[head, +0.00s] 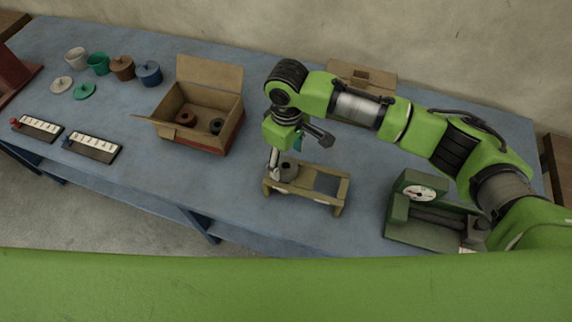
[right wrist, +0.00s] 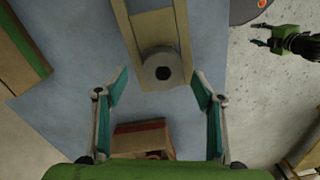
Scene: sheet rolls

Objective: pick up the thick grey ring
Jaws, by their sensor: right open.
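The thick grey ring (head: 290,169) sits at the left end of a small wooden stand (head: 308,194) on the blue bench. In the right wrist view the ring (right wrist: 163,69) shows its round face and dark central hole, on the end of the stand (right wrist: 125,18). My right gripper (head: 285,158) is open and close to the ring. In the right wrist view its two teal-padded fingers (right wrist: 160,88) are spread wide, to either side of and slightly short of the ring, with nothing between them. One finger partly covers the ring in the head view. My left gripper is not in view.
A cardboard box (head: 180,139) holding a brown ring (head: 186,117) and a dark ring (head: 216,126) stands left of the stand. A green device with a dial (head: 420,193) stands to the right. Several lidded pots and two labelled racks (head: 92,148) are farther left.

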